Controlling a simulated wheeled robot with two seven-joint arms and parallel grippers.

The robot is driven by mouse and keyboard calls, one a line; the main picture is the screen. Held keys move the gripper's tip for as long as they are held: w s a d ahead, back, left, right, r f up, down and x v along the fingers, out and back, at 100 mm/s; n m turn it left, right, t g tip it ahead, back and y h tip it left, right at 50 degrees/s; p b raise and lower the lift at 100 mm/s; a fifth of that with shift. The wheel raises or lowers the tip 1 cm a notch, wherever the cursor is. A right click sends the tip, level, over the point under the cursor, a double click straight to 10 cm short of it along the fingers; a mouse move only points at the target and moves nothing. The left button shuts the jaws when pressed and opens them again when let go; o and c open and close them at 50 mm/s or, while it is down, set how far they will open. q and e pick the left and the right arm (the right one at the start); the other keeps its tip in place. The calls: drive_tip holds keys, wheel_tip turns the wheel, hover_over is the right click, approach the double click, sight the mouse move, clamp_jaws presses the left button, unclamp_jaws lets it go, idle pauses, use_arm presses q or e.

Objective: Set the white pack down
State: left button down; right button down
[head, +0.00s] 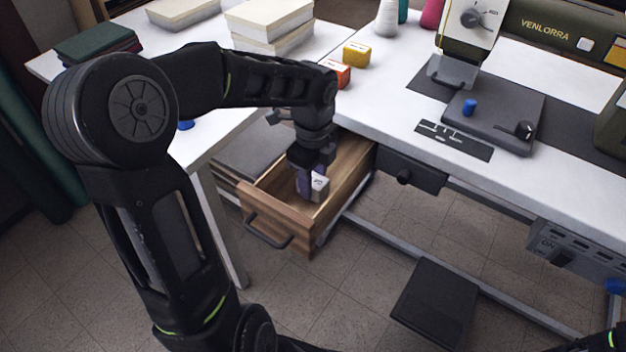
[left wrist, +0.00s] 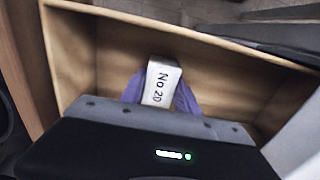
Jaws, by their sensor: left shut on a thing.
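The white pack (head: 319,187) is a small box inside the open wooden drawer (head: 276,233). In the left wrist view the white pack (left wrist: 161,84) shows the marking "No 20" and sits between two purple fingers. My left gripper (head: 311,183) reaches down into the drawer and is shut on the pack. It also shows in the left wrist view (left wrist: 160,98). The drawer (left wrist: 70,60) looks otherwise empty around the pack. I cannot tell whether the pack touches the drawer floor. My right gripper is not in view.
A sewing machine (head: 468,40) stands to the right. Stacked cream blocks (head: 268,22) lie at the back. A dark pedal (head: 434,303) is below.

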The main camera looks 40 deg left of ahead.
use_arm(q)
drive_tip(key=shift+f, duration=0.1)
drive_tip(key=c, duration=0.9)
unclamp_jaws()
wheel_tip(320, 180, up, 12)
drive_tip(key=p, duration=0.3)
